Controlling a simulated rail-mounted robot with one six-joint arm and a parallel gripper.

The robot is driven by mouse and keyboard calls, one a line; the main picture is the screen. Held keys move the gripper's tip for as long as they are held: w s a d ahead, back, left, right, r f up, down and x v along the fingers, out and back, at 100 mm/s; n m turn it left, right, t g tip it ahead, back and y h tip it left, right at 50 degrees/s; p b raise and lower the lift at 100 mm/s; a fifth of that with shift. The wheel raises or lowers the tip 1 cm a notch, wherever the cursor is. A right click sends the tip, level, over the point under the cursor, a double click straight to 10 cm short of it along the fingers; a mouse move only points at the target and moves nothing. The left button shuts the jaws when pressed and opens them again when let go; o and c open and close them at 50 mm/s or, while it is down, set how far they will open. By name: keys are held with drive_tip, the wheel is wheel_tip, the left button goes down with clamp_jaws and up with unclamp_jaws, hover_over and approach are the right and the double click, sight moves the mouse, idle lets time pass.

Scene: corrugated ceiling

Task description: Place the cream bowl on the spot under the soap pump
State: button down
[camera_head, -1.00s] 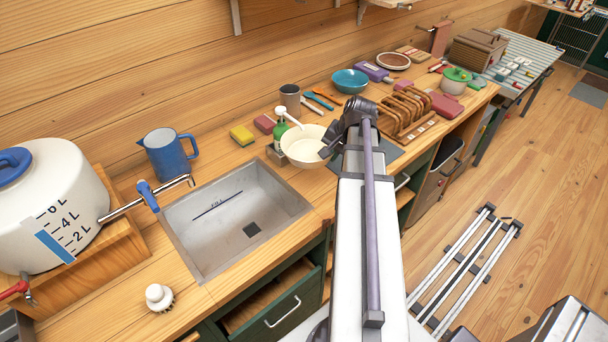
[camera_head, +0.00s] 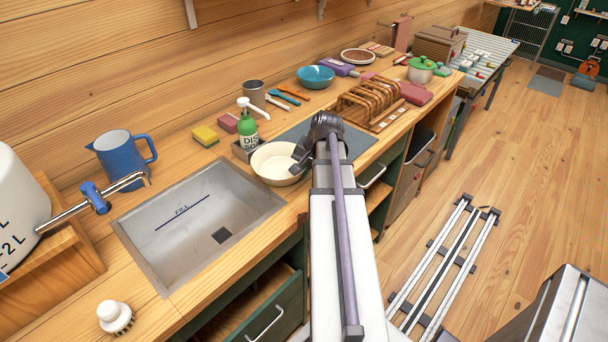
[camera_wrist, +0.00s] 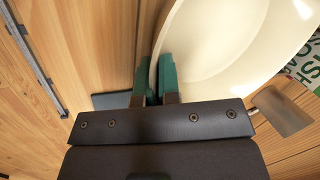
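The cream bowl (camera_head: 277,165) is at the counter's front edge, right of the sink. It also shows large in the wrist view (camera_wrist: 215,40). My gripper (camera_head: 303,158) is at its right side. In the wrist view my gripper's green fingers (camera_wrist: 154,82) are on either side of the bowl's rim, closed on it. The green soap pump (camera_head: 248,132) with a white nozzle stands behind and left of the bowl, its nozzle pointing right. Part of its label (camera_wrist: 302,62) shows in the wrist view. I cannot tell whether the bowl touches the counter.
The sink (camera_head: 200,222) is left of the bowl. A grey mat (camera_head: 352,138) and a wooden rack (camera_head: 372,105) lie to the right. A yellow sponge (camera_head: 205,136), a pink block (camera_head: 229,123) and a grey cup (camera_head: 254,93) stand near the pump.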

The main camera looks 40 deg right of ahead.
drive_tip(key=shift+f, duration=0.15)
drive_tip(key=c, duration=1.3)
unclamp_jaws()
drive_tip(key=shift+c, duration=0.2)
drive_tip(key=p+v, duration=1.2)
drive_tip(key=v, duration=0.1)
drive_tip(key=w+a+n+g+h, duration=0.1)
drive_tip(key=a+n, duration=0.5)
drive_tip(key=a, duration=1.2)
drive_tip(key=w+a+f+n+g, duration=0.1)
drive_tip(key=a+n, duration=0.5)
drive_tip(key=a, duration=1.1)
drive_tip(key=shift+w+a+f+n+g+h+b, duration=0.15)
drive_tip(key=shift+a+f+n+g+h+b, duration=0.2)
drive_tip(key=shift+g, duration=0.45)
